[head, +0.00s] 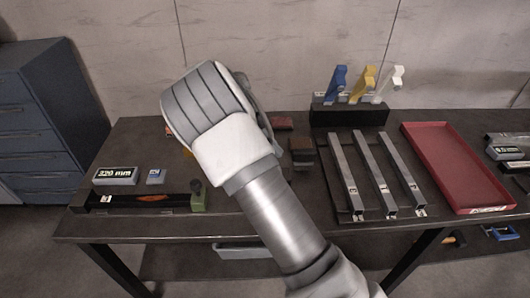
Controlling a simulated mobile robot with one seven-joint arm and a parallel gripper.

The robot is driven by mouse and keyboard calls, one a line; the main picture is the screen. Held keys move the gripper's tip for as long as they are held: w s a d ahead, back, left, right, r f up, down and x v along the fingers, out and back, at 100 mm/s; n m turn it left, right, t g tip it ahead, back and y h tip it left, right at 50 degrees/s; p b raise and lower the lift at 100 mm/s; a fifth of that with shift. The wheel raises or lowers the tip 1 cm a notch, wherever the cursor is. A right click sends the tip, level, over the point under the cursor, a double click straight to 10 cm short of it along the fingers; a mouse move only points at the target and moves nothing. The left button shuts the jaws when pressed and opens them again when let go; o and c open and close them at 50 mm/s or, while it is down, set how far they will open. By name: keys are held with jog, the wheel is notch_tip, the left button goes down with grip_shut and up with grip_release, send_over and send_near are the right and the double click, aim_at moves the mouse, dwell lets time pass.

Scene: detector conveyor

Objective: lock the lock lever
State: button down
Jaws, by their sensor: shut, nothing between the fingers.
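No part is marked as the lock lever, and I cannot tell for sure which one it is. A small upright green piece (198,195) stands at the right end of a long black bar (112,202) with an orange strip, at the table's front left. My arm rises from the bottom centre and its large grey wrist end hangs in front of the table's back left. My gripper's fingers are hidden behind the wrist. I cannot see them touching anything. Part of the table behind my arm is hidden too.
A label block reading 320 mm (115,176) and a small blue-grey block (156,176) lie behind the bar. Blue, yellow and white upright pieces stand in a black holder (349,115). Three metal bars (375,170) and a red tray (455,165) lie right. A blue-grey cabinet (45,110) stands left.

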jog(key=a+f+v, duration=0.1)
jog(key=v, duration=0.8)
jog(key=shift+a+r, duration=0.3)
jog(key=s+d+r+n+t+y, duration=0.2)
jog(key=s+d+r+n+y, duration=0.4)
jog(key=s+d+r+n, duration=0.55)
jog(key=s+d+n+t, duration=0.2)
jog(key=s+n, duration=0.3)
jog(key=s, duration=0.4)
jog(key=s+d+n+t+y, duration=0.1)
jog(key=s+d+n+t, duration=0.1)
jog(key=s+n, duration=0.4)
jog(key=s+t, duration=0.1)
jog(key=s, duration=0.3)
jog(key=shift+y, duration=0.3)
jog(key=shift+w+a+r, duration=0.1)
jog(key=shift+a+r, duration=0.1)
